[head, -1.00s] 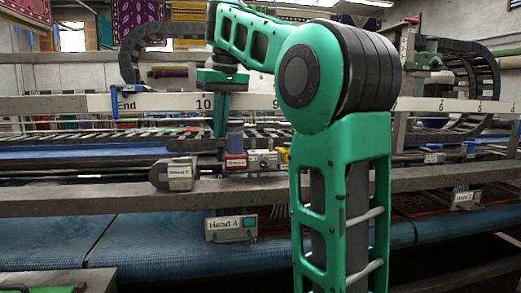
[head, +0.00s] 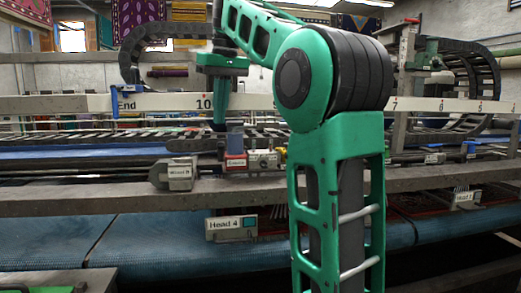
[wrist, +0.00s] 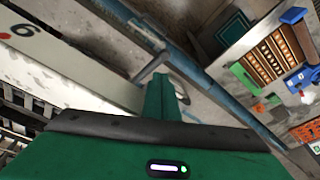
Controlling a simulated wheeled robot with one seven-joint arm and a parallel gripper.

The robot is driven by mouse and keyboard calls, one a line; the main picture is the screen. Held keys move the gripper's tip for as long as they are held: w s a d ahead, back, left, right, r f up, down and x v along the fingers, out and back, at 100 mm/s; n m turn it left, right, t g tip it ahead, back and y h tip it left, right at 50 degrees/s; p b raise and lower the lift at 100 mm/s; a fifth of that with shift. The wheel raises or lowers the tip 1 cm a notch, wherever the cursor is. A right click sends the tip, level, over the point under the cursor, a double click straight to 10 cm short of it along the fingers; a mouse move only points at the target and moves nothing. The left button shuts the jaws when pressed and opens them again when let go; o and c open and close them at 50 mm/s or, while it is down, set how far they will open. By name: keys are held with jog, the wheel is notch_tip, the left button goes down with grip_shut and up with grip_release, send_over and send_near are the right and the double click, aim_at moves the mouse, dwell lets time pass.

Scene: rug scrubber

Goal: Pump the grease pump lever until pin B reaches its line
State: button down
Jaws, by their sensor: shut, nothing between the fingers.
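A small red unit (head: 235,162) with a white label, seemingly the grease pump, sits on the front grey rail, with a grey cylinder (head: 236,142) on top. I cannot make out its lever, pin B or the line. My gripper (head: 218,127) points down just left of and above the cylinder, in front of the white numbered beam. I cannot tell whether it touches anything there. In the wrist view my gripper (wrist: 165,90) is shut, with a green finger beside a thin grey bar; nothing shows held.
A white numbered beam (head: 155,104) crosses behind my gripper. A grey labelled block (head: 181,174) stands left on the front rail. A Head 4 box (head: 231,228) hangs below it. The wrist view shows a blue pipe (wrist: 205,77) and a panel with coloured parts (wrist: 235,48).

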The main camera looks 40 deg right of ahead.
notch_tip(320, 180, up, 6)
jog(key=shift+s+r, duration=0.15)
dwell(0.4)
dwell(1.2)
jog(key=f, duration=0.9)
jog(key=shift+w+f, duration=0.2)
jog(key=shift+f, duration=0.4)
